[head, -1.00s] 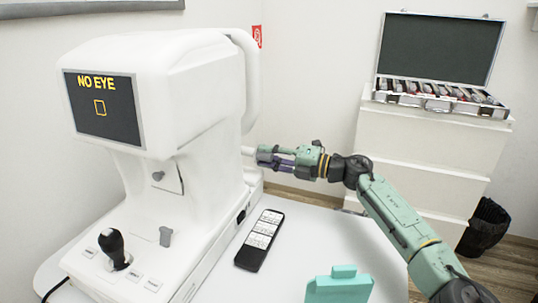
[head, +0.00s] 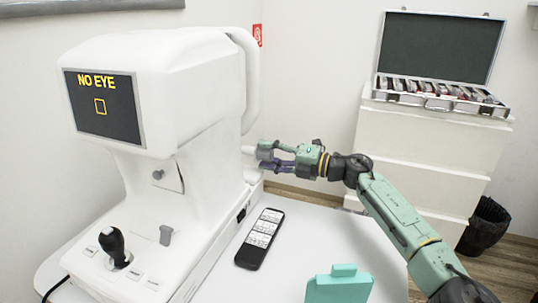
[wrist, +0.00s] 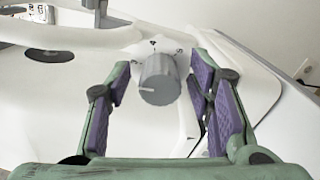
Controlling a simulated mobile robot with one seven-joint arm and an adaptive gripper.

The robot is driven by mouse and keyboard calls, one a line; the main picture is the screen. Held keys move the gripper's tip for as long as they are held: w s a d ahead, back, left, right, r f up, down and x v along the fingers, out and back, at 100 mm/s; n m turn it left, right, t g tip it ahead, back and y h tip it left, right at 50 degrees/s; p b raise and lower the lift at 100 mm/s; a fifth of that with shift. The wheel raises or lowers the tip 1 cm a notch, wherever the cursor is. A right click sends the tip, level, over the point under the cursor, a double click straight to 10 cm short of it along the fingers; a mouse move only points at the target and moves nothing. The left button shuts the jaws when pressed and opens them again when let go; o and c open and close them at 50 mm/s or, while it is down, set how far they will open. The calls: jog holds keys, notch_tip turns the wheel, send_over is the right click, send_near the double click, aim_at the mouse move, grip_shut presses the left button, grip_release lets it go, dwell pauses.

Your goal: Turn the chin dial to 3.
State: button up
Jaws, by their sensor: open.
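The chin dial (wrist: 158,82) is a grey round knob in the wrist view, with a pale pointer line toward its left side. My gripper (head: 264,157) is open at the far right side of the white eye-test machine (head: 165,90). In the wrist view, its purple-padded fingers stand left and right of the dial, with a small gap on each side. The dial is not visible in the head view.
The machine's screen (head: 102,107) reads "NO EYE". A joystick (head: 115,245) stands on its base. A black remote (head: 260,238) and a teal object (head: 340,285) are on the white table. An open lens case (head: 440,93) lies on the drawers behind my arm.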

jog(key=v, duration=1.2)
